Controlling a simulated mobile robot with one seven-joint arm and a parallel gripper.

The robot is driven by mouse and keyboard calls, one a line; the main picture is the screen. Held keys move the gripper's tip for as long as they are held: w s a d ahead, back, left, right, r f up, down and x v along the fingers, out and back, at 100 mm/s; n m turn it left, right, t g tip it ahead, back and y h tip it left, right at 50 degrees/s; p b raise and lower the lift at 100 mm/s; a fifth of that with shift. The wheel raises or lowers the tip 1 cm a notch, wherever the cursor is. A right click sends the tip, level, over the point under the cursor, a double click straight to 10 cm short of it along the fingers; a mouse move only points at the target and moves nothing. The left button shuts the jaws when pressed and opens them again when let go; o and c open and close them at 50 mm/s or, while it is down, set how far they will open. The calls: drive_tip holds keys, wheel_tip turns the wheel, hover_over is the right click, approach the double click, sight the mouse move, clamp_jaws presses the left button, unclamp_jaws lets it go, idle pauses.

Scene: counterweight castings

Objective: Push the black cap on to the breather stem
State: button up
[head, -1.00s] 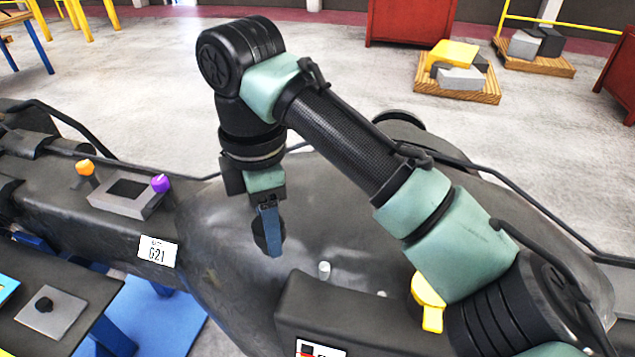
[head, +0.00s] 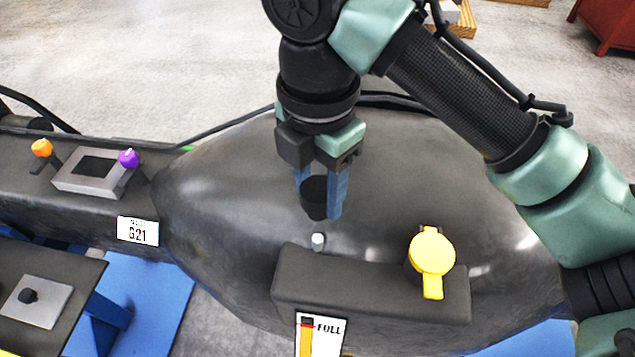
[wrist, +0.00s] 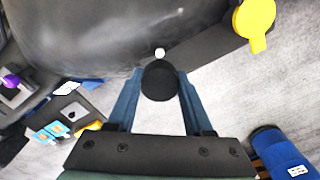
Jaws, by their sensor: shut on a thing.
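My gripper (head: 318,206) has its two blue fingers shut on the black cap (head: 314,197), a short dark cylinder. In the wrist view the cap (wrist: 159,82) sits between the fingertips of my gripper (wrist: 158,88). The breather stem (head: 318,241) is a small white-grey stub on the dark casting, behind the raised block. In the head view the cap is above the stem, with a visible gap between them. In the wrist view the stem (wrist: 159,53) shows just beyond the cap's far edge, uncovered.
A yellow cap with a tab (head: 432,252) stands on the dark block (head: 370,290) right of the stem. Orange (head: 41,148) and purple (head: 128,158) knobs stand at left.

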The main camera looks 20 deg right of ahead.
drive_tip(key=b, duration=0.4)
hover_over(319, 238)
drive_tip(key=shift+a+f, duration=0.1)
drive_tip(key=shift+f, duration=2.8)
drive_tip(key=shift+p, duration=0.7)
drive_tip(key=shift+f+b, duration=1.15)
drive_tip(key=shift+f, duration=0.6)
drive_tip(key=o, duration=1.2)
wheel_tip(319, 238, up, 13)
drive_tip(key=shift+b, duration=0.45)
